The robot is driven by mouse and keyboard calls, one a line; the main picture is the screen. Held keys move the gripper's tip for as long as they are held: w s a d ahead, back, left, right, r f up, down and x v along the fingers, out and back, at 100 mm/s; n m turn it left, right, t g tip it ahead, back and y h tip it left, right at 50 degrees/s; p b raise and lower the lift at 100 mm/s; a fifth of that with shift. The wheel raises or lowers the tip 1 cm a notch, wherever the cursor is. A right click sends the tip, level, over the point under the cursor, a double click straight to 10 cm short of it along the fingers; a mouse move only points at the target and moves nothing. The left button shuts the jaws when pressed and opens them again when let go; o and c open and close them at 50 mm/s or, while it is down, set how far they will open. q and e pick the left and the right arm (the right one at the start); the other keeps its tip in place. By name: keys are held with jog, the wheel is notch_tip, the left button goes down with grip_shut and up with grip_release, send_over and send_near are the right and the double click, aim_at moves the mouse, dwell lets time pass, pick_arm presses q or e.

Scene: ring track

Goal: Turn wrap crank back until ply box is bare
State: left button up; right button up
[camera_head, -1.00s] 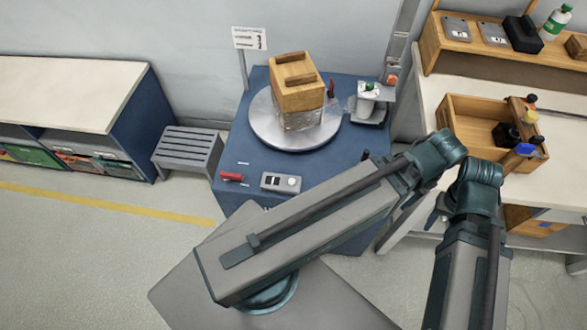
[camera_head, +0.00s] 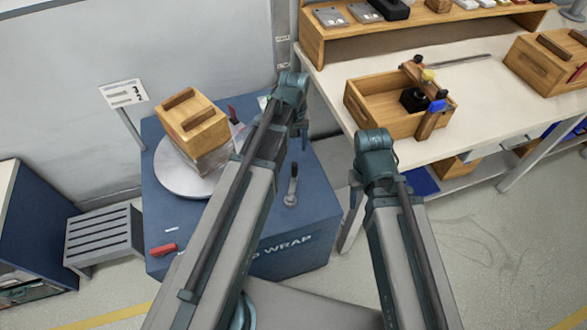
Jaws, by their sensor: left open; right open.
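The ply box (camera_head: 193,115) is a light wooden box with slotted handles. It stands on the round grey turntable (camera_head: 178,182) of the blue wrap machine (camera_head: 290,230). Clear film (camera_head: 213,160) shows around the box's lower part; its upper part looks bare. A crank with an upright dark handle (camera_head: 292,186) stands on the machine's top at right. My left gripper (camera_head: 304,138) is open, partly hidden by its wrist, above and behind the crank, apart from it. My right gripper (camera_head: 353,197) is open, pointing down, right of the machine. My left arm hides part of the machine top.
A red handle (camera_head: 163,249) is on the machine's front left. A grey slatted stool (camera_head: 103,238) stands left of it. A workbench (camera_head: 470,90) at right holds an open wooden tray (camera_head: 372,112) and another wooden box (camera_head: 548,62). Floor at lower right is clear.

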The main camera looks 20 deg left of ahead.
aim_at(294, 164)
pick_arm(q)
notch_tip(294, 164, down, 13)
jog(key=b, duration=1.2)
jog(key=shift+b, duration=0.3)
grip_shut()
dwell(0.5)
